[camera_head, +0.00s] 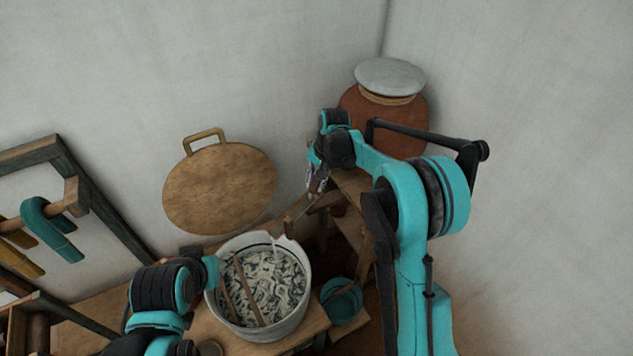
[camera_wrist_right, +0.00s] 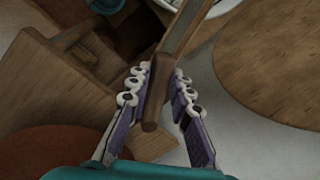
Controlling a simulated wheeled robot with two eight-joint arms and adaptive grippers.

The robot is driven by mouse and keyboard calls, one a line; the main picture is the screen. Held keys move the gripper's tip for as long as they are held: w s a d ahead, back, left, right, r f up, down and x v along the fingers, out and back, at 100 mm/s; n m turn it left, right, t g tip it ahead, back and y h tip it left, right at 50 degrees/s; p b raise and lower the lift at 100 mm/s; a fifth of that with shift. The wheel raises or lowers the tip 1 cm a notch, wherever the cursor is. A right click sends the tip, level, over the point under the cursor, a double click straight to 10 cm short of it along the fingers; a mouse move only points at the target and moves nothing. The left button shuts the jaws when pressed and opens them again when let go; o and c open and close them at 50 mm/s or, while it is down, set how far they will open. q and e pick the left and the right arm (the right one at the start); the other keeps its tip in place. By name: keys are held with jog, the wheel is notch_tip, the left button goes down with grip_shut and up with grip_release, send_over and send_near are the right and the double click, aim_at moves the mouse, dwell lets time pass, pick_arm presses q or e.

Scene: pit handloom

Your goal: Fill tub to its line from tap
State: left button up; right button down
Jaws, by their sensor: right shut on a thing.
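The pale tub (camera_head: 291,322) stands on the wooden bench, holding grey-white twisted hanks and two wooden sticks. A dark line runs along its inner back wall. A thin pale streak, possibly water, shows at its back rim; the water level is unclear. My right gripper (camera_head: 318,184) is behind and right of the tub, shut on a wooden bar (camera_wrist_right: 176,58). In the right wrist view the bar lies between the fingers (camera_wrist_right: 160,92) and runs up toward the tub. Whether it is the tap's handle is unclear. My left gripper (camera_head: 211,272) is at the tub's left rim, fingers hidden.
A teal bucket (camera_head: 342,303) is right of the tub. A round wooden lid (camera_head: 220,190) leans on the wall. A lidded clay jar (camera_head: 412,138) stands in the corner. A wooden rack (camera_head: 100,200) with coloured hanks is at left.

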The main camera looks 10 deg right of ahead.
jog(key=c, duration=1.3)
grip_release()
jog(key=shift+c, duration=0.2)
notch_tip(320, 180, up, 12)
jog(key=s+d, duration=0.1)
jog(key=d, duration=0.1)
jog(key=shift+f, duration=0.1)
